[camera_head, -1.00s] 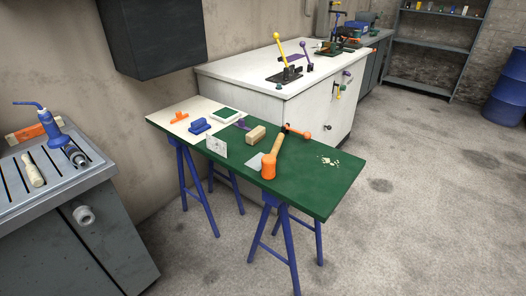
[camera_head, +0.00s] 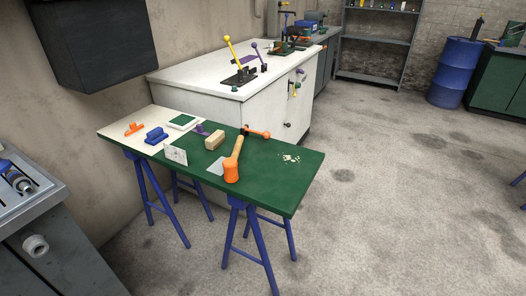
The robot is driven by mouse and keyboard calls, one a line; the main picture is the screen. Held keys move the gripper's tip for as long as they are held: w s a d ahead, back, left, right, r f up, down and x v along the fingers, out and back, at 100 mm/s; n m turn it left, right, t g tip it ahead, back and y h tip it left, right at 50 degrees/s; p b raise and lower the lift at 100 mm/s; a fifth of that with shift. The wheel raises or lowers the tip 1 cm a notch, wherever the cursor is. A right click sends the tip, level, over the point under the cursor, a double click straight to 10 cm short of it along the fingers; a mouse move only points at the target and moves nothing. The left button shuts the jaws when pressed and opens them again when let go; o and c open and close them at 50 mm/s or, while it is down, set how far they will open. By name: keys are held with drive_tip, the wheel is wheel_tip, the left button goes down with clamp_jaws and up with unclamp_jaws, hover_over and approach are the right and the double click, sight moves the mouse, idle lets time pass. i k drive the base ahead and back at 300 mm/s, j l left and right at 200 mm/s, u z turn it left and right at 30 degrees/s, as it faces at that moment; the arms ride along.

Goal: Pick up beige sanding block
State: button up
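A beige block (camera_head: 215,140), which looks like the sanding block, lies near the middle of the green-topped trestle table (camera_head: 262,187). A purple object (camera_head: 200,130) is just left of it, and an orange mallet (camera_head: 232,167) with a wooden handle lies to its right and nearer to me. My gripper is not in view.
On the table's pale left part are an orange tool (camera_head: 134,128), a blue tool (camera_head: 156,135) and a green-topped pad (camera_head: 182,121). A white cabinet (camera_head: 222,91) stands close behind. A grey workbench (camera_head: 35,196) is at left. Floor at right is open.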

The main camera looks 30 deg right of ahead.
sight(213, 142)
drive_tip(key=i+l, duration=0.1)
drive_tip(key=i, duration=1.3)
drive_tip(key=j+u, duration=0.05)
drive_tip(key=j, duration=0.05)
